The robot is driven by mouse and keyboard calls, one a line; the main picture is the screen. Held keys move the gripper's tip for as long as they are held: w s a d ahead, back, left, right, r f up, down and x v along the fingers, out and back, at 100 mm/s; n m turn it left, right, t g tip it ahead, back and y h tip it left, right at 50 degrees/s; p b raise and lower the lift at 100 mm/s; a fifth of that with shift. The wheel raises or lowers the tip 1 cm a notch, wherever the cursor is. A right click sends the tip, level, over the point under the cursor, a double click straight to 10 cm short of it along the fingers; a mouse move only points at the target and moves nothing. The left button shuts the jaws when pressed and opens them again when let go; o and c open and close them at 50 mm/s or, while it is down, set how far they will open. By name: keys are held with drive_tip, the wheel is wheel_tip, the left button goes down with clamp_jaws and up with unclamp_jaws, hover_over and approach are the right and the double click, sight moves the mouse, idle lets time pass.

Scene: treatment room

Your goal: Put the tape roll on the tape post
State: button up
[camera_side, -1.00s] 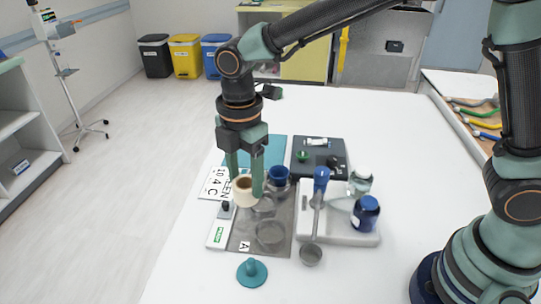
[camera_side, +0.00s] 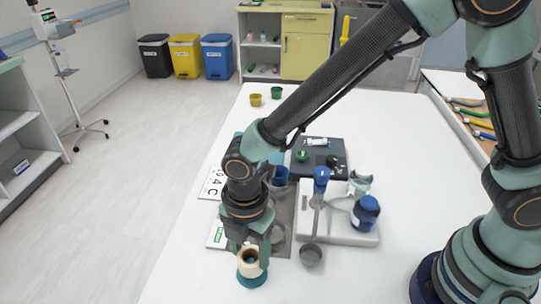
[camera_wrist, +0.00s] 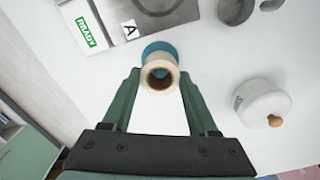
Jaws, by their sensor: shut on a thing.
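The tape roll (camera_side: 242,268) is a cream ring with a dark hole, held between the fingers of my gripper (camera_side: 250,262) low over the near end of the table. In the wrist view my fingers close on both sides of the tape roll (camera_wrist: 161,62). The tape post's teal round base (camera_side: 252,282) shows just below the roll in the side view. The teal base (camera_wrist: 158,48) shows behind the roll in the wrist view. The post's upright part is hidden by the roll. I cannot tell whether the roll is around it.
A grey tray (camera_wrist: 165,14) with a white labelled block (camera_wrist: 87,30) lies close beyond the post. A white lidded pot (camera_wrist: 262,103) shows in the wrist view. The near tabletop is otherwise clear.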

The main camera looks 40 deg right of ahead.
drive_tip(key=shift+f, duration=0.6)
drive_tip(key=shift+f, duration=0.55)
idle(1.0)
drive_tip(key=o, duration=1.1)
drive_tip(key=shift+c, duration=0.2)
drive_tip(key=shift+r, duration=0.1)
wheel_tip(320, 180, up, 11)
idle(0.5)
